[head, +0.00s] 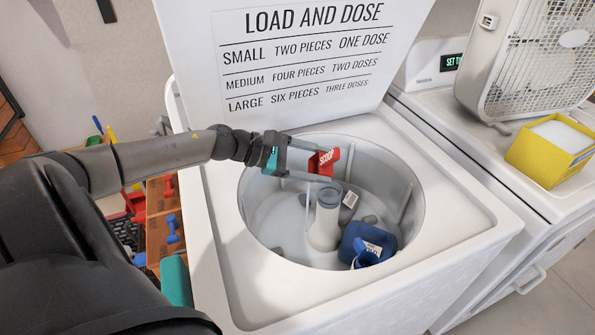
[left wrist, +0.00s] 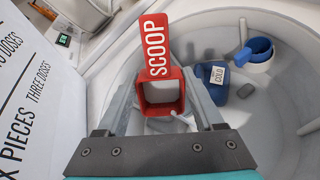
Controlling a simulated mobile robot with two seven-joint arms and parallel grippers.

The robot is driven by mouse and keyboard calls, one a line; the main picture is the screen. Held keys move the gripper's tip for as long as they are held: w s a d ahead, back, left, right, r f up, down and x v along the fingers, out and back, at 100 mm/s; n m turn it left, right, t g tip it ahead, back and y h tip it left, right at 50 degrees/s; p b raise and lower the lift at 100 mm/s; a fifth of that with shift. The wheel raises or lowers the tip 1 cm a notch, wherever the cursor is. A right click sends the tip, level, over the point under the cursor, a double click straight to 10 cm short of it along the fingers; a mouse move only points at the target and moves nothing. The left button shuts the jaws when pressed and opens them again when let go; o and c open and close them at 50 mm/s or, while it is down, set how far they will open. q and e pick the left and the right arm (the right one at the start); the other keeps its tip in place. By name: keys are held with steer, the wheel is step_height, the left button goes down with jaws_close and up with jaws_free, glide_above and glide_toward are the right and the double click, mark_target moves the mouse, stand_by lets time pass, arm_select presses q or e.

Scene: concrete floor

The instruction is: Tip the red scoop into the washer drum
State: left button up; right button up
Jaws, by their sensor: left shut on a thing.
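The red scoop (head: 324,161) has a flat handle marked SCOOP and a square cup. My left gripper (head: 318,163) is shut on it, above the washer drum (head: 262,212), toward its back left. In the left wrist view the scoop (left wrist: 155,48) sits between the two fingers (left wrist: 163,92), handle pointing up in the picture. The cup's opening faces the camera and looks pale inside; I cannot tell whether it holds powder. The drum, under an open lid, also shows in the left wrist view (left wrist: 285,85). My right gripper is not in view.
A pale agitator post (head: 325,222) stands mid-drum. A blue labelled item (head: 368,240) and several grey pieces lie around it. The raised lid (head: 300,60) carries dosing text. A fan (head: 530,60) and yellow box (head: 553,150) stand on the machine at right.

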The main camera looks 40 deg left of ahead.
arm_select(q)
steer(key=shift+s+a+t+h+b, duration=0.15)
steer(key=shift+t+h+b, duration=0.15)
steer(key=shift+b, duration=0.35)
steer(key=shift+s+a+r+t+h+b, duration=0.15)
steer(key=shift+s+a+t+h+b, duration=0.5)
steer(key=shift+b, duration=0.55)
steer(key=shift+s+t+b, duration=0.15)
steer(key=shift+t+b, duration=0.2)
steer(key=shift+b, duration=0.2)
